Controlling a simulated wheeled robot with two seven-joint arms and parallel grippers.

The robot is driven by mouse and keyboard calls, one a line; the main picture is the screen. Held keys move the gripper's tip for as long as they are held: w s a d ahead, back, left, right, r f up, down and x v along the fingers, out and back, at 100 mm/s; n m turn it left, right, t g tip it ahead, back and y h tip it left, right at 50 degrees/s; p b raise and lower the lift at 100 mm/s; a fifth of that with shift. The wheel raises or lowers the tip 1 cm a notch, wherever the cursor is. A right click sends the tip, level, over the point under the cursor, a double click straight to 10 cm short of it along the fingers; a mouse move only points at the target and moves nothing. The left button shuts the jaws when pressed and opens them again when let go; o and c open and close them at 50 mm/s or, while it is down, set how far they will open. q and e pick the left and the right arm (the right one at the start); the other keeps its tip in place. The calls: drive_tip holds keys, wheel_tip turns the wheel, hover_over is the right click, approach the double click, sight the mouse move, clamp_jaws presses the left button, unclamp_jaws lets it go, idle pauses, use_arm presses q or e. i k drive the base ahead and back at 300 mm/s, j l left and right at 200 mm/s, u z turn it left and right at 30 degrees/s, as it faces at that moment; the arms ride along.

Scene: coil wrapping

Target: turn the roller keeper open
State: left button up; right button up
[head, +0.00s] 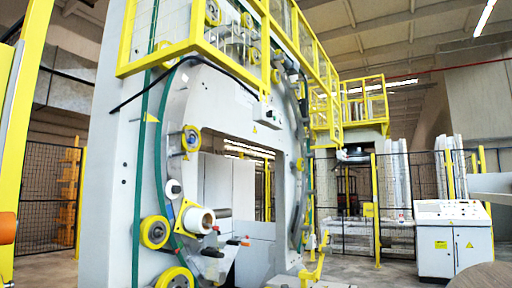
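A large white wrapping machine (105,150) fills the left and middle of the head view. Just right of the roll are small grey fittings with a red-tipped part (215,229) and a black handle with an orange end (238,242). I cannot tell which of these small parts is the roller keeper, or whether it is open. Neither of my grippers can be made out in this view.
Yellow-rimmed wheels (155,232) and a green belt (138,170) run beside the roll. A white control console (453,240) stands at the right. A brown rounded surface (487,277) cuts into the bottom right corner. Black mesh fencing (410,215) closes off the back.

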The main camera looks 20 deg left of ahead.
sight(190, 140)
drive_tip(key=i+l+z, duration=0.15)
drive_tip(key=i, duration=0.65)
drive_tip(key=i+l+z, duration=0.1)
drive_tip(key=i, duration=0.65)
drive_tip(key=i+u, duration=0.45)
drive_tip(key=i+l+u, duration=0.45)
drive_tip(key=i, duration=0.15)
drive_tip(key=i+j, duration=0.05)
drive_tip(key=j, duration=0.05)
